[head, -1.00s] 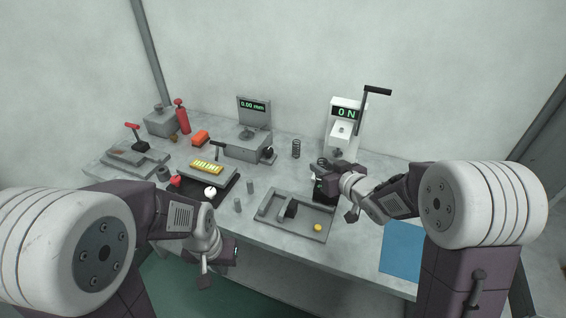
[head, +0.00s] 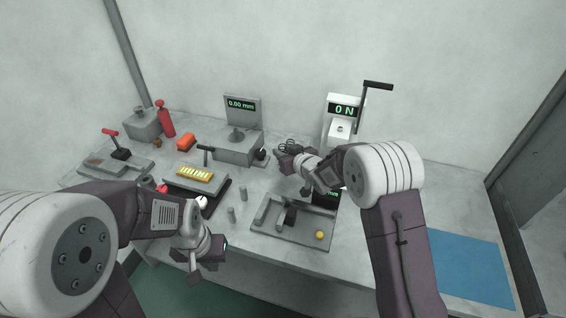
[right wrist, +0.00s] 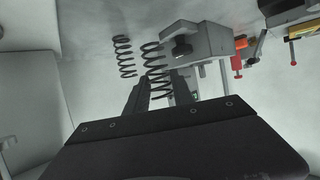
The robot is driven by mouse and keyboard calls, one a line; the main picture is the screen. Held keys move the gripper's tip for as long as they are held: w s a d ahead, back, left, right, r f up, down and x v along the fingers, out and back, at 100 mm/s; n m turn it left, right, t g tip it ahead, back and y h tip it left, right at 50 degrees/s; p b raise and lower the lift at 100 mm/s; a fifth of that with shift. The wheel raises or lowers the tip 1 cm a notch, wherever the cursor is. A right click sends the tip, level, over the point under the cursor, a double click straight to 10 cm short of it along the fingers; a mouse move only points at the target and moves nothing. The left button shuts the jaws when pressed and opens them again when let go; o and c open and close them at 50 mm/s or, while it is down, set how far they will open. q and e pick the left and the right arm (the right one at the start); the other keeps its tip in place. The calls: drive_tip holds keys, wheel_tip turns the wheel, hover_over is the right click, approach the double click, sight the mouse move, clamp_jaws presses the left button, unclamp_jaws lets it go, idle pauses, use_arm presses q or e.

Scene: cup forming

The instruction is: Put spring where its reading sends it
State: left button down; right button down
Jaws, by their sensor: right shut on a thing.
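My right gripper (head: 287,158) is at the back of the table, left of the white force tester (head: 341,104), which reads 0 N. In the right wrist view the gripper (right wrist: 160,90) is shut on a dark coil spring (right wrist: 155,62), which stands out beyond its fingers. A second dark spring (right wrist: 123,56) stands apart, just left of the held one. In the head view both springs are small and partly hidden by the gripper. My left gripper (head: 212,252) hangs in front of the table's front edge; its jaws are too unclear to read.
A height gauge (head: 241,118) reads 0.00 mm. A grey tray (head: 275,236) with a yellow button lies in front. A blue mat (head: 465,265) lies at right.

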drive_tip(key=shift+f, duration=0.15)
wheel_tip(320, 180, down, 4)
drive_tip(key=shift+w+r+b, duration=0.1)
drive_tip(key=shift+b, duration=0.25)
